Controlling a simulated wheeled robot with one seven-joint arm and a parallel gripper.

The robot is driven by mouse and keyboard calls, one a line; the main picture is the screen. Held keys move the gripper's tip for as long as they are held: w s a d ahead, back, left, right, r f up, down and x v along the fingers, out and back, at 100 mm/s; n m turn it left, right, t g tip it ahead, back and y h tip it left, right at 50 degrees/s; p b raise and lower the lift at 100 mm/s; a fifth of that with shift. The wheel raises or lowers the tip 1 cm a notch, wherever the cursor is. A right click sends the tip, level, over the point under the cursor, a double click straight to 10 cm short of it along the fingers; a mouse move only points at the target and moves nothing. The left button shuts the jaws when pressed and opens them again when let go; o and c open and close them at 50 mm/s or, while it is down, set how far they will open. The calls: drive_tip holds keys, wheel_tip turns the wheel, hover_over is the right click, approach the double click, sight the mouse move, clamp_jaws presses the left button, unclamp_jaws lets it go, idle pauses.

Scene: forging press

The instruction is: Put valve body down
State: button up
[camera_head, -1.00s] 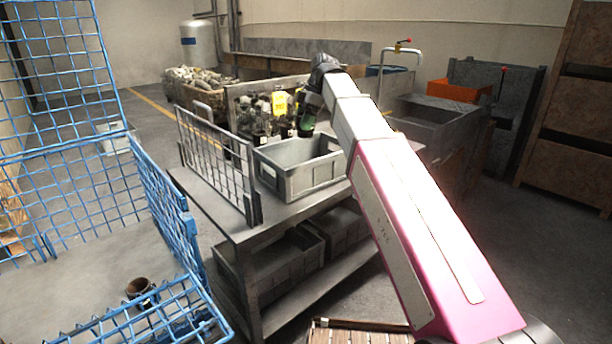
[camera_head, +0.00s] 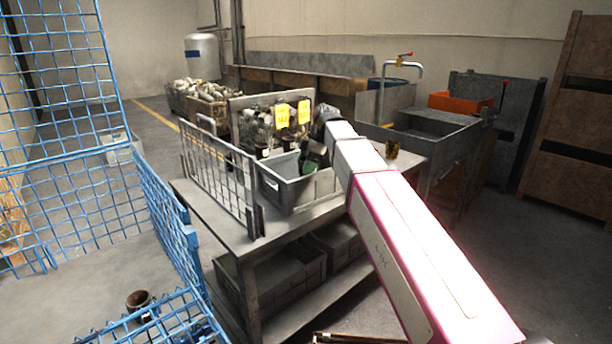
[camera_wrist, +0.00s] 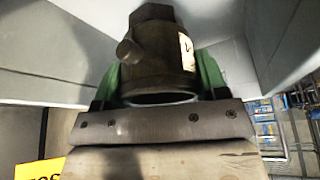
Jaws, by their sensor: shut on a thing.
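The valve body (camera_wrist: 155,55) is a dark brown-grey metal part with a side stub and a small white label. It sits between the green fingers of my gripper (camera_wrist: 155,82), which is shut on it. In the head view my gripper (camera_head: 310,163) is low inside the grey bin (camera_head: 300,196) on the metal workbench (camera_head: 222,212). Grey bin walls flank the valve body in the wrist view. The held part is mostly hidden in the head view, and I cannot tell whether it touches the bin floor.
A wire rack (camera_head: 218,175) stands along the bench's left edge. Dark parts with yellow tags (camera_head: 283,115) are behind the bin. A blue wire cage (camera_head: 165,215) at the left holds a brown part (camera_head: 138,300). A sink (camera_head: 425,137) is at the right.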

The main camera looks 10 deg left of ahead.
drive_tip(key=shift+f, duration=1.75)
drive_tip(key=shift+f, duration=0.1)
drive_tip(key=o, duration=1.2)
drive_tip(key=v, duration=1.2)
